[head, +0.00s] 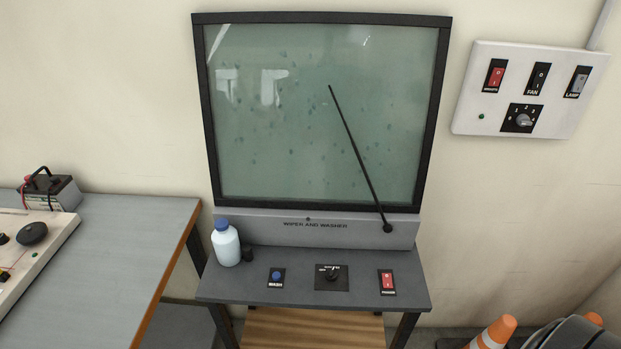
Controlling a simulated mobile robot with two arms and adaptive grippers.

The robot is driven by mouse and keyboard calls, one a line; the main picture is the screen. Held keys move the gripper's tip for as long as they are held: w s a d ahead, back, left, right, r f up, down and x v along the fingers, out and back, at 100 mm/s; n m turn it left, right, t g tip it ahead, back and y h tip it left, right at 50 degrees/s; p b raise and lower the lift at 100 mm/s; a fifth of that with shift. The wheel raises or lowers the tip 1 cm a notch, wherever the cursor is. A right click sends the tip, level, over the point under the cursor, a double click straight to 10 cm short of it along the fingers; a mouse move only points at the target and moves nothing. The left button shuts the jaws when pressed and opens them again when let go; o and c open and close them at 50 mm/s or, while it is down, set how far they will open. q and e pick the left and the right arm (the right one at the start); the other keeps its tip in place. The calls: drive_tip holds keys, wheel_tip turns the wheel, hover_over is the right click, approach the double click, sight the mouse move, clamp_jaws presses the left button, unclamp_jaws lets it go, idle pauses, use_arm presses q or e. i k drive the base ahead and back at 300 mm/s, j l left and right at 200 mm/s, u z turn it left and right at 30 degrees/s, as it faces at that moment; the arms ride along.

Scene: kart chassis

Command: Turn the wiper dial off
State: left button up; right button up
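The wiper dial (332,274) is a small black knob on a dark square plate. It sits in the middle of the grey table top below the windscreen. The small lettering around it is too blurred to read, so I cannot tell its setting. The wiper arm (355,150) is black and leans up and to the left across the spotted windscreen (290,140), from a pivot at the lower right. Neither of my grippers shows in the head view.
A blue wash button (276,275) is left of the dial, and a red rocker switch (387,281) is right of it. A white bottle with a blue cap (226,245) stands at the table's back left. A wall panel (483,103) holds several switches and another dial. Traffic cones (496,331) stand at lower right.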

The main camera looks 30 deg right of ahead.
sight(331, 276)
drive_tip(key=z, duration=1.05)
